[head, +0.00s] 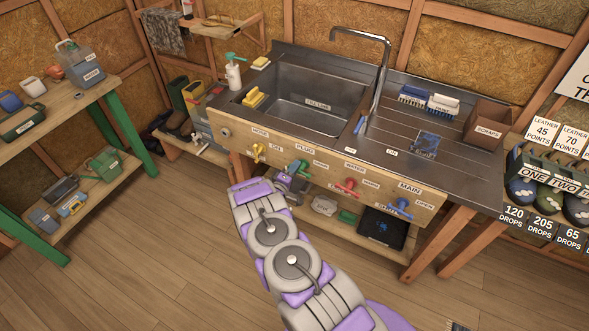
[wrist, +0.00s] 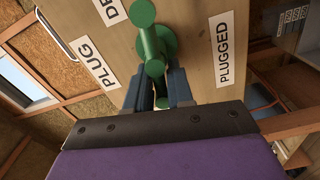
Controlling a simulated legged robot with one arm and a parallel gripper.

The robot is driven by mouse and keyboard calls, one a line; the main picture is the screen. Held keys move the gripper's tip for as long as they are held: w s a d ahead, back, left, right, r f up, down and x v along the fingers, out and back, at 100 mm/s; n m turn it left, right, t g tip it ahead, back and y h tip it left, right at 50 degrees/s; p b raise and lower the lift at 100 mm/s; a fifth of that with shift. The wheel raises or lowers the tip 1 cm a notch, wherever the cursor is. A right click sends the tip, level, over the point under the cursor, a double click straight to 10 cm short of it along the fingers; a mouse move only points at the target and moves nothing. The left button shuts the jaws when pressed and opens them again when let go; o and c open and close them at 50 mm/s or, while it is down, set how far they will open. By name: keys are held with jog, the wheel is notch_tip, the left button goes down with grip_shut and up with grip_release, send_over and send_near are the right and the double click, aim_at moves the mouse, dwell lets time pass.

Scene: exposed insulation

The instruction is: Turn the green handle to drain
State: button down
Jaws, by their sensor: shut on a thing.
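The green handle (head: 299,166) is on the wooden front panel of the sink unit, below the PLUG label. In the wrist view the green handle (wrist: 152,42) has a round hub on the panel and a lever that runs down between my fingers. My gripper (wrist: 161,92) is shut on this lever, one dark finger on each side, with the lever's lower part partly hidden. A PLUGGED label (wrist: 227,48) lies right of the handle; a partly cut-off label starting with D lies upper left. In the head view my gripper (head: 291,181) is small, just below the handle.
A yellow handle (head: 259,152) is left on the same panel; a red handle (head: 346,187) and a blue handle (head: 400,208) are to the right. The steel sink basin (head: 318,112) is above. A shelf with items is below. The floor (head: 150,240) in front is clear.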

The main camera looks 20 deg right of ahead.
jog(key=shift+w+a+f, duration=0.1)
jog(key=shift+a, duration=0.15)
jog(key=c, duration=1.1)
grip_release()
jog(key=shift+w, duration=0.1)
jog(key=p+v, duration=0.2)
jog(key=v, duration=1.5)
jog(key=shift+s+a+f+p, duration=0.15)
jog(key=shift+s+p, duration=0.1)
jog(key=shift+p, duration=0.15)
